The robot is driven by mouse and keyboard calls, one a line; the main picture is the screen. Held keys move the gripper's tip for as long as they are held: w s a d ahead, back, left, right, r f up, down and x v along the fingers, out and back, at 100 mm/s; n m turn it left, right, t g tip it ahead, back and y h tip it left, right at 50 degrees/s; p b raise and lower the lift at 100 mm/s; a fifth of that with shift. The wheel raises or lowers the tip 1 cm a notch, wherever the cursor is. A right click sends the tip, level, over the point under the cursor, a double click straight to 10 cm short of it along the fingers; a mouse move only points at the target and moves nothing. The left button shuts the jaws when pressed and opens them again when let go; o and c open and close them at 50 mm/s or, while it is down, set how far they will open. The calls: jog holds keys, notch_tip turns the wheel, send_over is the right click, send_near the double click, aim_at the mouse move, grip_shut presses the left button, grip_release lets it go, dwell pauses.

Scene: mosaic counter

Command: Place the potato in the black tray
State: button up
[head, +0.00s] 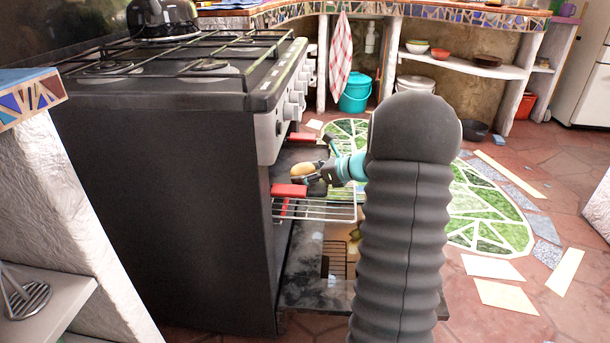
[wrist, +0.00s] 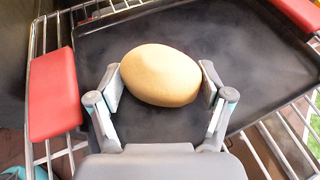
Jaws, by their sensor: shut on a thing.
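The potato (wrist: 162,75) is a smooth tan oval, seen large in the wrist view and small in the head view (head: 304,170). My gripper (wrist: 161,82) has one finger on each side of the potato and is shut on it. In the head view my gripper (head: 308,172) is at the stove's open front, above the pulled-out rack. The black tray (wrist: 265,52) lies on the wire rack behind and below the potato. Whether the potato touches the tray's floor cannot be told.
The wire rack (head: 318,209) sticks out of the stove (head: 180,190). Red grips (head: 289,190) sit on the rack, one of them left of my gripper in the wrist view (wrist: 54,94). The open oven door (head: 318,290) lies below. Tiled floor to the right is mostly clear.

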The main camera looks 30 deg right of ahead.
jog(key=shift+r, duration=0.1)
jog(key=o, duration=1.2)
jog(key=p+v, duration=0.1)
jog(key=v, duration=1.1)
jog(key=shift+d+p, duration=0.1)
jog(key=shift+p, duration=0.2)
